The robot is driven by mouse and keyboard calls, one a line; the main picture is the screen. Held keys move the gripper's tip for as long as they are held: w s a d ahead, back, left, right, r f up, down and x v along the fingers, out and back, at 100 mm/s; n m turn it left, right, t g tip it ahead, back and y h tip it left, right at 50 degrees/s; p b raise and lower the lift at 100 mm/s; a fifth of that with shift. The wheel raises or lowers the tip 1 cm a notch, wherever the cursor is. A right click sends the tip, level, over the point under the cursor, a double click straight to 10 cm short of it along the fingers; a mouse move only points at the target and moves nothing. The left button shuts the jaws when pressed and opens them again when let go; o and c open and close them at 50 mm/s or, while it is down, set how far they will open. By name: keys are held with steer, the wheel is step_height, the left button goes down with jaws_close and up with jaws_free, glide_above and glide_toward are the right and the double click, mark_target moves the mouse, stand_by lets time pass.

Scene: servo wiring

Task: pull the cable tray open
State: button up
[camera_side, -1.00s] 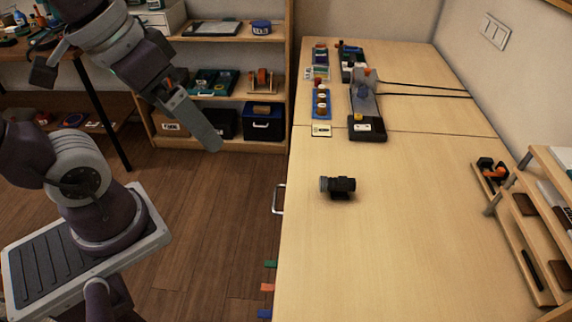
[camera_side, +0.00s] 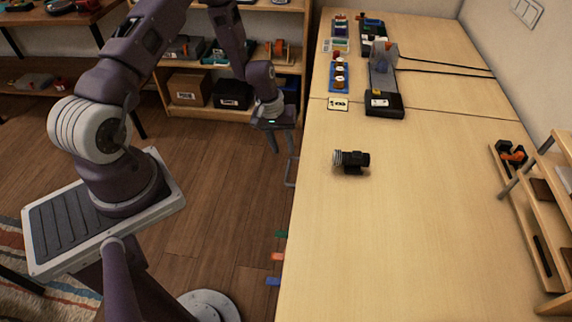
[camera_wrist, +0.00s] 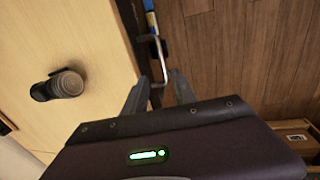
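A grey metal handle (camera_side: 290,172) juts out from the left edge of the workbench, low beside the floor side. It also shows in the wrist view (camera_wrist: 163,58), just beyond my fingertips. The tray behind the handle is hidden under the tabletop, and I cannot tell how far it is open. My gripper (camera_side: 281,143) hangs by the table edge, fingers down, just above and behind the handle in the side view. In the wrist view my gripper (camera_wrist: 158,88) has its two fingers apart with nothing held, and the handle lies ahead between them.
A black cylindrical device (camera_side: 351,161) lies on the workbench (camera_side: 420,220) near the left edge. Coloured tabs (camera_side: 277,257) stick out from the same edge, nearer the camera. A black-based fixture (camera_side: 384,104) with cables stands farther back. Shelves (camera_side: 265,68) stand behind my arm.

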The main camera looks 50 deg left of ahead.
mark_target(287, 170)
steer(key=f, duration=0.5)
steer(key=d+f, duration=0.1)
steer(key=f, duration=0.2)
steer(key=shift+w+f, duration=0.2)
steer(key=shift+w, duration=0.05)
jaws_close()
stand_by(1.0)
